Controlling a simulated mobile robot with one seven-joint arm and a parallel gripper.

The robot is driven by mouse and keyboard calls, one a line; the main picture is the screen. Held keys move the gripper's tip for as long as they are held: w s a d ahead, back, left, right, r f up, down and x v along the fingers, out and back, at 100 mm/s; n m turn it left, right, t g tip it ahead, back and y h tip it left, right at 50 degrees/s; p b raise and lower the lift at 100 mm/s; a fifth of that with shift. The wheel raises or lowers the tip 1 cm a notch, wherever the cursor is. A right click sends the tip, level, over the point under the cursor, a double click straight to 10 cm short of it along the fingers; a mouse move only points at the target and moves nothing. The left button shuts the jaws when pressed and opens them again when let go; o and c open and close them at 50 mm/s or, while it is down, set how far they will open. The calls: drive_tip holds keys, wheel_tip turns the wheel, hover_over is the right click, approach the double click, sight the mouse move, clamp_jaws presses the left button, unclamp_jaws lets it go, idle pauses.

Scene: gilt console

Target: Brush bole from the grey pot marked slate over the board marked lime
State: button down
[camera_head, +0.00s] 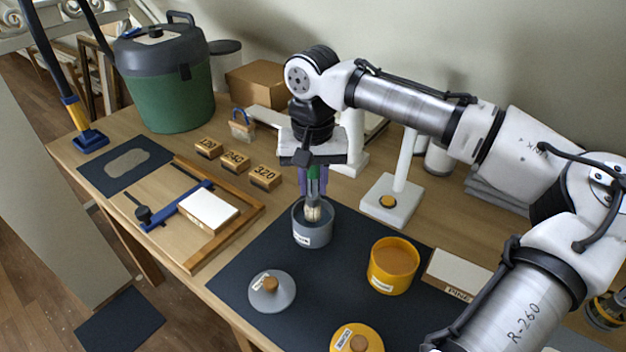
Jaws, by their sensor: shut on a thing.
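My gripper (313,172) points down above the dark mat and is shut on a brush (313,208) with a green handle. The brush is upright, its pale bristles inside the mouth of the grey pot (312,236). The pot stands open on the mat; its label is too small to read surely. The bristle tips and the pot's contents are partly hidden. A white-topped board (208,211) lies in the wooden frame at the left, against a blue bar. No lime mark is readable on it.
A yellow pot (392,278), a grey lid (283,294) and a yellow lid (372,344) are on the dark mat (340,290). A board marked pine (457,270) lies at right. Numbered blocks (236,161) and a green bin (170,95) stand behind the frame.

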drive_tip(key=shift+f, duration=0.6)
idle(2.1)
drive_tip(key=shift+r, duration=0.1)
wheel_tip(320, 180, up, 7)
drive_tip(key=p, duration=0.7)
idle(1.3)
